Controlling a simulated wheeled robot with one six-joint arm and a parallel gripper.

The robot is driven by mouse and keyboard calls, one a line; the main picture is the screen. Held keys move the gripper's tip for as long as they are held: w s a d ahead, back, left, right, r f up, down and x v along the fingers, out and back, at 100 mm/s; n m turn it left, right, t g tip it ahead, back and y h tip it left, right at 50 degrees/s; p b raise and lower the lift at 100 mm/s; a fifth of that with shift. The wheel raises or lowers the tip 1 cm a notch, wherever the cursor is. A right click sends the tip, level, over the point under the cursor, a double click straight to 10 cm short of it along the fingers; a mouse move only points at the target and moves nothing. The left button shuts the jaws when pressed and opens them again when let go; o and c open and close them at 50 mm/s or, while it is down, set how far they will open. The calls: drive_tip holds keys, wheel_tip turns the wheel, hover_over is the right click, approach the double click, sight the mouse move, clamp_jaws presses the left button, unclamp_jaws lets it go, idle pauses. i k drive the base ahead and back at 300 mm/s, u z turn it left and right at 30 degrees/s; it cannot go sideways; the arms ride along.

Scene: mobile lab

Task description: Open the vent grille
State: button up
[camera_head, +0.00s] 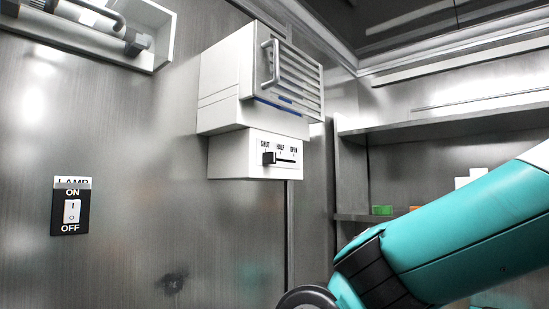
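The vent grille (297,75) is a white slatted panel on the front of a white box high on the metal wall. A metal handle (270,63) stands upright along its left side. Below it is a smaller white box with a slider (269,158) on a track marked SHUT, HALF and OPEN; the black knob sits at the left end, by SHUT. The slats look tilted, but how far they are open I cannot tell. My teal arm enters from the lower right, apart from the vent. My gripper is outside the picture.
A lamp switch (71,211) marked ON and OFF is on the left wall. A white-framed recess with a cylindrical fitting (92,20) is at the upper left. Shelves (440,124) with small items, one a green block (382,210), stand at the right. The wall below the vent is clear.

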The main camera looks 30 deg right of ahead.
sight(263, 83)
drive_tip(key=u, duration=0.05)
drive_tip(key=k, duration=1.15)
drive_tip(key=z, duration=0.7)
drive_tip(key=i, duration=1)
drive_tip(key=u, duration=0.55)
